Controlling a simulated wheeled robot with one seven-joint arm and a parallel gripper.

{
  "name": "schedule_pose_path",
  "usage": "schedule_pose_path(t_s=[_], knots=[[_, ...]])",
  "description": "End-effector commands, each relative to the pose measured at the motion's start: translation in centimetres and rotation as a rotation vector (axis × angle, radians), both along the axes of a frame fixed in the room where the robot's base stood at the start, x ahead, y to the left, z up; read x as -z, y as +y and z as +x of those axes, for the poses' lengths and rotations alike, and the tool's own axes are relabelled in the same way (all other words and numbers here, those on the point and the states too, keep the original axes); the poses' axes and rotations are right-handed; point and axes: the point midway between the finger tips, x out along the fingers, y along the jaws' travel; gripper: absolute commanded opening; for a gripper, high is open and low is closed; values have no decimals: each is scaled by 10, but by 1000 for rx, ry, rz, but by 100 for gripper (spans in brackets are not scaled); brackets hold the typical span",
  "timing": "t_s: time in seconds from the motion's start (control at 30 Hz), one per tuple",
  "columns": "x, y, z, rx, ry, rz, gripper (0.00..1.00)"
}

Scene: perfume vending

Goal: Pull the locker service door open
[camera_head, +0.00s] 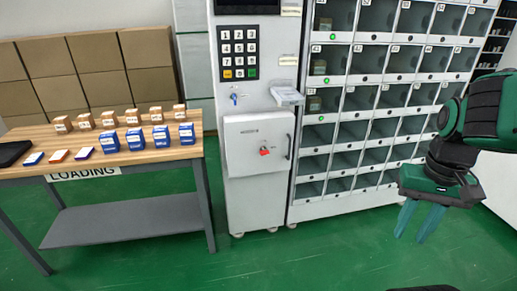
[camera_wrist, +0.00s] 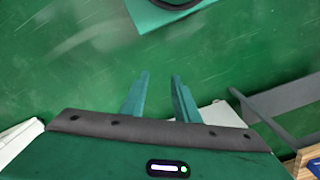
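The locker service door (camera_head: 258,145) is a pale grey panel low on the front of the vending cabinet in the head view. It looks closed. It has a red knob or key (camera_head: 264,151) near its middle and a dark upright handle (camera_head: 288,147) at its right edge. My gripper (camera_head: 419,222) hangs at the right of the head view, pointing down, well to the right of the door and apart from it. In the wrist view its two teal fingers (camera_wrist: 160,98) stand apart with nothing between them. The door is not recognisable in the wrist view.
A wooden loading table (camera_head: 100,163) with several small boxes stands left of the cabinet. A locker grid (camera_head: 345,165) of open-fronted compartments stands right of the door. A small tray (camera_head: 287,96) juts out above the door. Green floor (camera_head: 320,250) in front is clear.

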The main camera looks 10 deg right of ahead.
Motion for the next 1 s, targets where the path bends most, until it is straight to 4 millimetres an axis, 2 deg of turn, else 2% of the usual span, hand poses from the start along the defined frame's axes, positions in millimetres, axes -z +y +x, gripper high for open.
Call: schedule_pose_path(t_s=[0.07,0.1,0.17,0.27,0.5,0.63,0.83,1.0], knots=[[-4,-1,-9,-3,-15,-7,28],[-4,-3,-6,-4,-19,-17,28],[-1,-9,4,-13,-28,-42,28],[6,-23,35,-41,-55,-108,28],[34,-58,132,-163,-162,-288,28],[53,-67,185,-244,-232,-362,28],[88,-66,264,-371,-357,-442,28],[119,-53,325,-466,-484,-480,28]])
